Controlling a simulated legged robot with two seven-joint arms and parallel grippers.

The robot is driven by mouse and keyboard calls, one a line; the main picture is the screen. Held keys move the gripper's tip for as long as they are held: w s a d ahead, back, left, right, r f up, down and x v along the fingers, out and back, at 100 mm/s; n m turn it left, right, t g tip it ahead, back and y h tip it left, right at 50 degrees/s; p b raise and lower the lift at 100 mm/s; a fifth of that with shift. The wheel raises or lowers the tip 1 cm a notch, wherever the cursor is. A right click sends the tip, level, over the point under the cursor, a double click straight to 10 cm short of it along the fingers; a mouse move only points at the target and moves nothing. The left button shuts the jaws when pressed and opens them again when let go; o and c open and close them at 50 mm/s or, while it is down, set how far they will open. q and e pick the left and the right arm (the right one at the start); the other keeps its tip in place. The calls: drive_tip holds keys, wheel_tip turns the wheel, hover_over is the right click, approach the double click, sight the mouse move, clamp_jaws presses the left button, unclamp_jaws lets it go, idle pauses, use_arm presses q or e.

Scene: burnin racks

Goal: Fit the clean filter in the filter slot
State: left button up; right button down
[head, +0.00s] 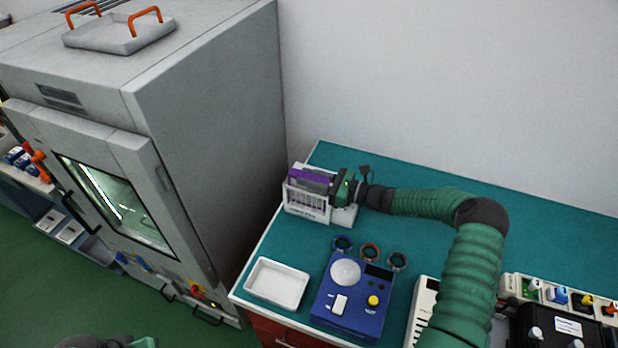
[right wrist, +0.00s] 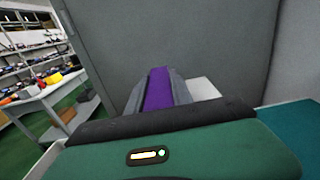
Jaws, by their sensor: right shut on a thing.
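My right gripper (head: 318,181) reaches in from the right over the teal bench and is shut on a purple piece (head: 303,172), which looks like the clean filter. In the right wrist view the purple piece (right wrist: 158,88) lies between two grey fingers. A white slotted housing (head: 305,210) stands at the bench's back left, apparently the one with the filter slot, and purple shows through its front openings. The filter is at its top; how deep it sits is hidden. My left gripper is not in view.
A white tray (head: 277,284), a blue device (head: 352,298) and several small rings (head: 370,252) lie in front of the housing. A tall grey cabinet (head: 205,130) stands close to the left. The bench behind my right arm is clear.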

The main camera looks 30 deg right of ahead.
drive_tip(key=shift+f, duration=0.45)
idle(1.1)
idle(0.3)
drive_tip(key=c, duration=1.1)
unclamp_jaws()
drive_tip(key=shift+o, duration=0.2)
drive_tip(key=shift+r, duration=0.1)
drive_tip(key=shift+r+p, duration=1.7)
drive_tip(key=shift+r, duration=0.7)
drive_tip(key=shift+r+p, duration=1.65)
drive_tip(key=shift+r, duration=0.45)
drive_tip(key=shift+f, duration=0.1)
